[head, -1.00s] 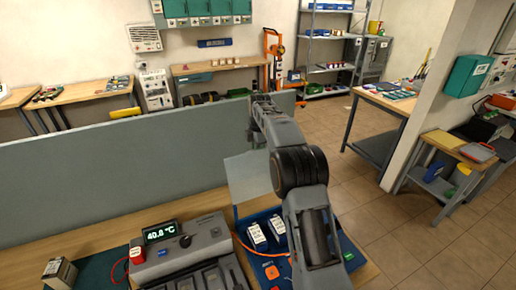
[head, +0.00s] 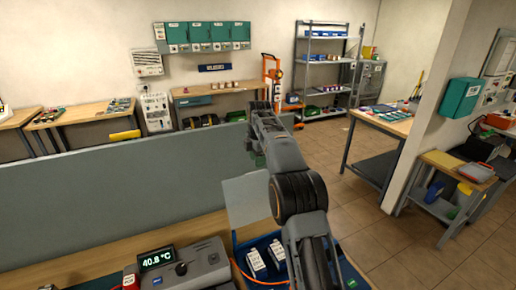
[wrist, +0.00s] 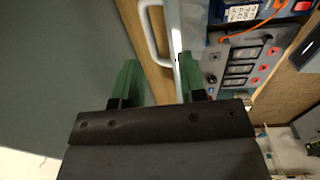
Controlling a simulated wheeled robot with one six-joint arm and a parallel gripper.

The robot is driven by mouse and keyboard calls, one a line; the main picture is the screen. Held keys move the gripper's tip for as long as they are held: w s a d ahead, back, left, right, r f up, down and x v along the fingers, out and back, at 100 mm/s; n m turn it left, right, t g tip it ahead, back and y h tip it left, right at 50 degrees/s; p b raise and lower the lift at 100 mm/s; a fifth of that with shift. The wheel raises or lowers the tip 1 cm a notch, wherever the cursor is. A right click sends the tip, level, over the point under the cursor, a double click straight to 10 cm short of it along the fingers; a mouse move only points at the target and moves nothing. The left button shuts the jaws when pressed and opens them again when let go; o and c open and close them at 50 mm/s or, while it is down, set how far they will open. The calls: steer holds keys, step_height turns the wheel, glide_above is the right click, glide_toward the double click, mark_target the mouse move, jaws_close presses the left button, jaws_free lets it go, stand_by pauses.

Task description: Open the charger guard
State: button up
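A clear, pale panel (head: 246,200), which looks like the charger guard, stands upright beside the blue tray in the head view. In the wrist view a white U-shaped handle (wrist: 148,32) stands near a pale straight edge, left of the charger (wrist: 238,65). The charger (head: 190,268) shows at the bottom of the head view, its display reading 40.8 °C. My gripper (wrist: 160,82) is open, its two green fingers apart with nothing held between them. The handle is ahead of the gap between the fingers, and I see no contact. In the head view my arm partly hides the fingers.
A long grey partition (head: 110,205) runs behind the bench. The blue tray (head: 240,247) holds white boxes, right of the charger. An orange cable (head: 248,277) runs near them. Beyond the partition are workbenches and a shelf rack (head: 325,75).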

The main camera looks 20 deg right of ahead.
steer(key=r, duration=0.5)
steer(key=shift+s+r, duration=0.2)
steer(key=shift+r, duration=0.15)
steer(key=shift+r, duration=0.15)
